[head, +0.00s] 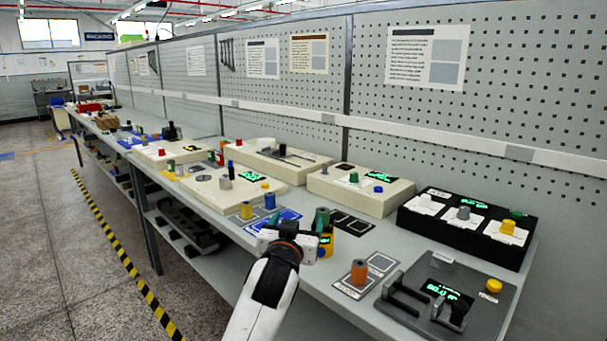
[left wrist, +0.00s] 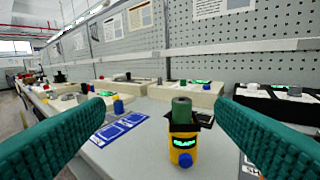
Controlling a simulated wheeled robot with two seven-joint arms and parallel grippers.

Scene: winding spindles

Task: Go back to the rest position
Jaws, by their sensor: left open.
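My left gripper (head: 290,236) reaches over the bench edge from below in the head view. In the left wrist view its two teal fingers (left wrist: 160,110) are spread wide with nothing between their tips. Beyond them stands a small yellow device (left wrist: 183,150) with a lit green display and a blue knob. A green spindle (left wrist: 181,108) stands upright at its black top. In the head view, the gripper partly hides the yellow device (head: 326,243), and the green spindle (head: 321,219) shows above it. My right gripper is not in view.
An orange spindle (head: 359,271) stands on a plate to the right. A dark grey station (head: 480,305) is at the near right, and a black station (head: 463,241) is behind it. Cream stations (head: 360,196) line the back. A blue mat (left wrist: 117,129) lies left of the device.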

